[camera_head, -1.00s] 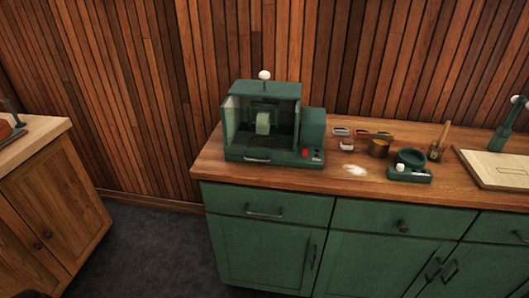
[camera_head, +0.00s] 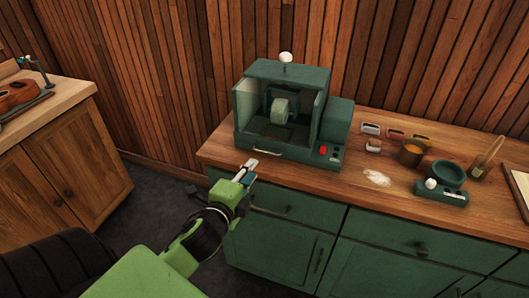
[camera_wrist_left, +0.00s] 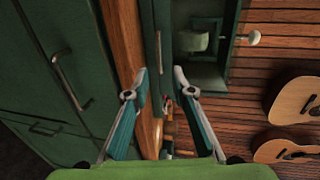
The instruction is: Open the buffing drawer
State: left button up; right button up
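The dark green buffing machine (camera_head: 337,125) stands on the wooden counter, with an open-fronted box and a pale buffing wheel (camera_head: 281,106) inside. A low front panel with a pale bar handle (camera_head: 267,151) runs along its base and looks shut; this handle also shows in the wrist view (camera_wrist_left: 159,50). Below the counter, the green cabinet's top left drawer (camera_head: 308,216) is shut. My left gripper (camera_head: 249,171) is just in front of the counter edge, below and left of the machine's handle. In the wrist view its fingers (camera_wrist_left: 160,80) are apart, with nothing between them. My right gripper is not in view.
Small dishes (camera_head: 396,134), a brass cup (camera_head: 410,154), a green bowl device (camera_head: 447,178) and a white powder patch (camera_head: 376,178) lie right of the machine. A wooden cabinet (camera_head: 70,175) stands left across a floor gap. Ukulele bodies (camera_wrist_left: 295,99) show in the wrist view.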

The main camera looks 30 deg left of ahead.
pick_arm(q)
jog(key=p+x, duration=0.1)
jog(key=x, duration=1)
jog(key=shift+d+f, duration=0.1)
jog(key=shift+d, duration=0.05)
grip_shut()
